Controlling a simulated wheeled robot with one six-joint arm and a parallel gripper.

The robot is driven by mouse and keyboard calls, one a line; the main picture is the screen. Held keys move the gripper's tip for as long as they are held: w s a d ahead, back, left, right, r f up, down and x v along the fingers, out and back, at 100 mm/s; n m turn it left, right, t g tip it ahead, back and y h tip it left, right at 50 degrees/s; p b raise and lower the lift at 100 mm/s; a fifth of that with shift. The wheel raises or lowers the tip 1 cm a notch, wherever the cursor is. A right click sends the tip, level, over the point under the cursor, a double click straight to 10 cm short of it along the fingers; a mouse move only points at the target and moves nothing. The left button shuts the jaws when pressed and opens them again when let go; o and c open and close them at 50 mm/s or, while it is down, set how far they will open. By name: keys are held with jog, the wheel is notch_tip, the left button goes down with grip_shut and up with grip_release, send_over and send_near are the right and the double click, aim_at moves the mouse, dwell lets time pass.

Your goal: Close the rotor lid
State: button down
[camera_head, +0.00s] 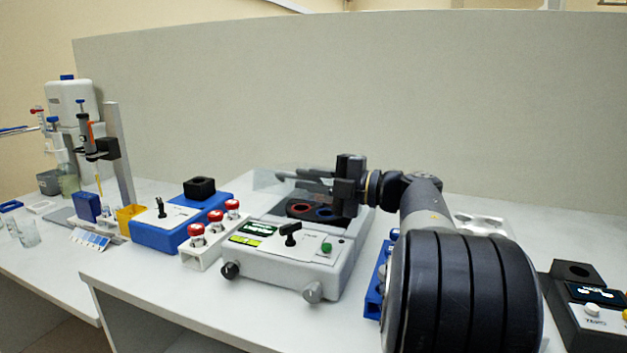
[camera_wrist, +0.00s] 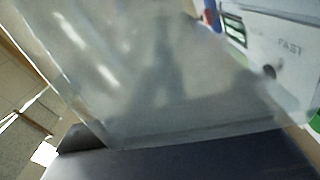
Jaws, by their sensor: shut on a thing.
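The centrifuge (camera_head: 275,268) is a light grey box with a dark knob, a green button and a lit green display on its front. Red and blue rings (camera_head: 314,210) show in its dark open well. The clear rotor lid (camera_head: 262,186) stands raised and tilted over the back of the well. My gripper (camera_head: 300,181) reaches in from the right above the well and is shut on the lid. In the wrist view the translucent lid (camera_wrist: 150,75) fills most of the picture. The exact grip point is hard to make out.
A white rack of red-capped tubes (camera_head: 206,240) and a blue device (camera_head: 165,228) stand left of the centrifuge. A blue rack (camera_head: 376,283) is at its right, close to my arm. A dark device (camera_head: 590,310) stands far right. A grey panel (camera_head: 330,90) closes off the back.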

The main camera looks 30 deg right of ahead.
jog(key=shift+s+a+f+n+b, duration=0.15)
jog(key=shift+f+n+b, duration=0.15)
jog(key=shift+f+b, duration=0.4)
jog(key=shift+s+a+f+n+b, duration=0.1)
jog(key=shift+f+n+b, duration=0.3)
jog(key=shift+f, duration=0.45)
jog(key=c, duration=1.5)
grip_release()
jog(key=shift+r, duration=0.1)
jog(key=p+v, duration=0.1)
jog(key=v, duration=1)
jog(key=shift+a, duration=0.1)
jog(key=shift+b+x, duration=0.35)
jog(key=shift+x, duration=3.95)
